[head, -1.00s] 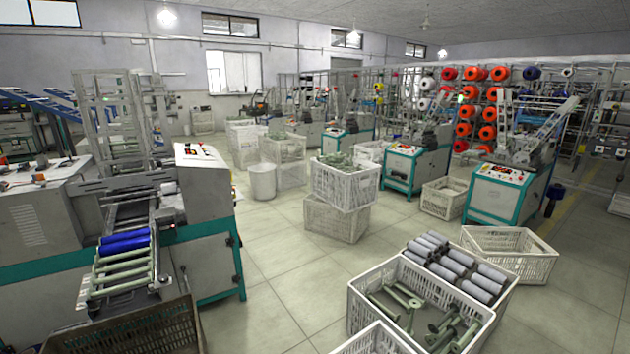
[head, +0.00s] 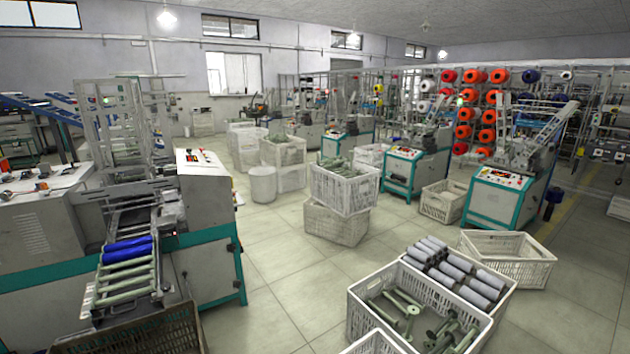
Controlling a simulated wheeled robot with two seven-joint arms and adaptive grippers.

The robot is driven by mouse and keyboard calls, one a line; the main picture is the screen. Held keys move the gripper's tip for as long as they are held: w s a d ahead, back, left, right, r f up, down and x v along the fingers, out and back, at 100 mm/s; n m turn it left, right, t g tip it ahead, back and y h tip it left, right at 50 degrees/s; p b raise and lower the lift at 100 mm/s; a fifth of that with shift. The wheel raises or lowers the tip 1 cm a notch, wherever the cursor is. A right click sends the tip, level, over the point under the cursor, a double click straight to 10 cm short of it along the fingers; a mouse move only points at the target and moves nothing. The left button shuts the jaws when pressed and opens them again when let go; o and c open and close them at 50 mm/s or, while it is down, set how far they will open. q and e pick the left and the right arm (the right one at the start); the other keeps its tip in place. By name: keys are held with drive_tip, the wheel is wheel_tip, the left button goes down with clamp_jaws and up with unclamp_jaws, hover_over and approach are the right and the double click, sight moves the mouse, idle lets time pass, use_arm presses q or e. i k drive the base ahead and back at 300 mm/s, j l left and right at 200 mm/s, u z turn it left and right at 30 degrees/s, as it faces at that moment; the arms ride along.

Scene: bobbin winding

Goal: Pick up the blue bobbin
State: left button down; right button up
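Blue bobbins (head: 128,252), seemingly two side by side, lie across the upper end of a sloping rack (head: 100,288) on the winding machine at the left. Several pale green empty bobbins (head: 126,282) lie below them on the same rack. Neither of my grippers is in the head view, so their state cannot be seen. Nothing is seen touching the blue bobbins.
A dark crate (head: 140,335) stands at the front left below the rack. A white crate (head: 358,318) at the front right holds green bobbins and grey rolls. Stacked white crates (head: 338,225) stand mid-floor. The floor (head: 285,290) between is clear.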

sight(109, 248)
drive_tip(key=u, duration=1.3)
